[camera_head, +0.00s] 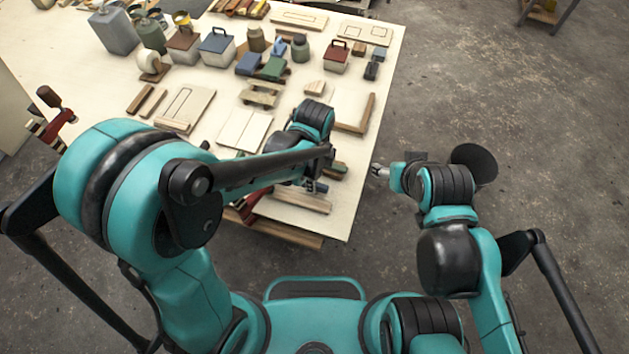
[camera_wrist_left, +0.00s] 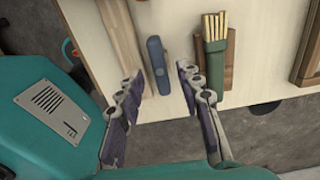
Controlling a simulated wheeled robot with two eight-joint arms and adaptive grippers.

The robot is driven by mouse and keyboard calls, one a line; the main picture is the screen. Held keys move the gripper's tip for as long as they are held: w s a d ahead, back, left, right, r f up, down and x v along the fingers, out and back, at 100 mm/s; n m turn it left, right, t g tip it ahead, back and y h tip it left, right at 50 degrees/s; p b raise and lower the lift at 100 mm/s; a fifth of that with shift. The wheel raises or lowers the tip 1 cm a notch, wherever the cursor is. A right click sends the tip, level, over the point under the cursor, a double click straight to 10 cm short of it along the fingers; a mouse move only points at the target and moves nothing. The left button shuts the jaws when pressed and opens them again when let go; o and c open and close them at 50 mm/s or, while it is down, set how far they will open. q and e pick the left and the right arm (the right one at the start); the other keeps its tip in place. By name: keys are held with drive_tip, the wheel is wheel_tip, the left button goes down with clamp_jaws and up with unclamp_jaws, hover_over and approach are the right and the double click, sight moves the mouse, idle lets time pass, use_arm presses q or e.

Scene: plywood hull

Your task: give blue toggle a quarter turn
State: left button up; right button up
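The blue toggle (camera_wrist_left: 156,62) is a slim, rounded bar on the pale tabletop in the left wrist view. Its long side runs nearly up and down the picture. My left gripper (camera_wrist_left: 158,80) is open, with one finger on each side of the toggle and a gap to both. In the head view my left gripper (camera_head: 312,185) is over the table's near edge, and I cannot make out the toggle there. My right gripper (camera_head: 379,170) is off the table's right edge, away from the toggle; its fingers are too small to read.
A green holder with pale sticks (camera_wrist_left: 215,65) is close to the right finger, and a wooden strip (camera_wrist_left: 118,35) lies to the left. Boxes, cans and wooden boards crowd the back of the table (camera_head: 345,215). The floor to the right (camera_head: 540,130) is clear.

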use_arm(q)
drive_tip(key=shift+f, duration=1.2)
clamp_jaws()
